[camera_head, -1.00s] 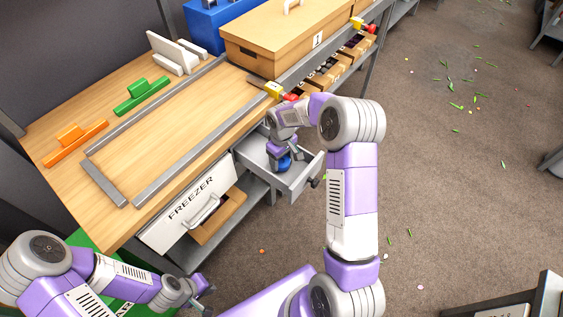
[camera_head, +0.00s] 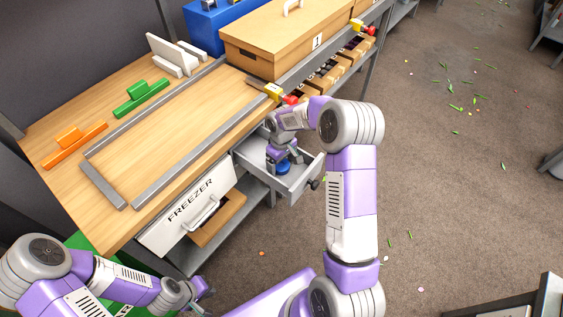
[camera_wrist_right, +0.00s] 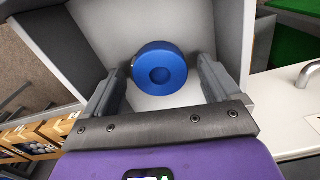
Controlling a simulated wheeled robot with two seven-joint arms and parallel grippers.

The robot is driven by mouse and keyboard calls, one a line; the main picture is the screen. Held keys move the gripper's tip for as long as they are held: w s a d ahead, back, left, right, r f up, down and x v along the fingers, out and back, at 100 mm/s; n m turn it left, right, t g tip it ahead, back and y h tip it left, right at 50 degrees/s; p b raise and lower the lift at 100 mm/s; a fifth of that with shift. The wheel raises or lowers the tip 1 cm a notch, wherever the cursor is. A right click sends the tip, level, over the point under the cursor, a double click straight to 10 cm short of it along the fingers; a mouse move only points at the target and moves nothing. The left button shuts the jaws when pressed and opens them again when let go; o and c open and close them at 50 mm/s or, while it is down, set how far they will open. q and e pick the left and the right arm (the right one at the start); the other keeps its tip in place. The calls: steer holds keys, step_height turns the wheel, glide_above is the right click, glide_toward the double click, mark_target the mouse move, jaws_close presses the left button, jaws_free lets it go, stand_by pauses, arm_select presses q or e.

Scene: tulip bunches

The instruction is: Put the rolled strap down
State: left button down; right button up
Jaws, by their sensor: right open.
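The rolled strap is a blue disc-shaped roll (camera_wrist_right: 160,68) with a round hollow in its middle. It lies flat on the pale floor of the open grey drawer (camera_head: 305,181), and its blue edge also shows in the head view (camera_head: 284,169). My right gripper (camera_wrist_right: 160,88) is open over the drawer, one finger to each side of the roll in the wrist view. I see a gap between the roll and the right finger; the left finger's tip is close to it. My left gripper (camera_head: 205,291) is low at the lower left, away from the drawer; its jaws are too small to read.
A white drawer front marked FREEZER (camera_head: 190,207) is left of the open drawer. The wooden bench (camera_head: 170,125) with grey rails is above. A wooden box (camera_head: 290,40) and small bins (camera_head: 325,75) stand at the upper right.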

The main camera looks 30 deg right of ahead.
mark_target(282, 165)
arm_select(q)
step_height(282, 165, up, 4)
steer(key=p, duration=0.3)
steer(key=shift+f, duration=0.2)
arm_select(e)
step_height(282, 165, up, 12)
arm_select(q)
steer(key=shift+s, duration=0.1)
arm_select(e)
steer(key=shift+f, duration=0.1)
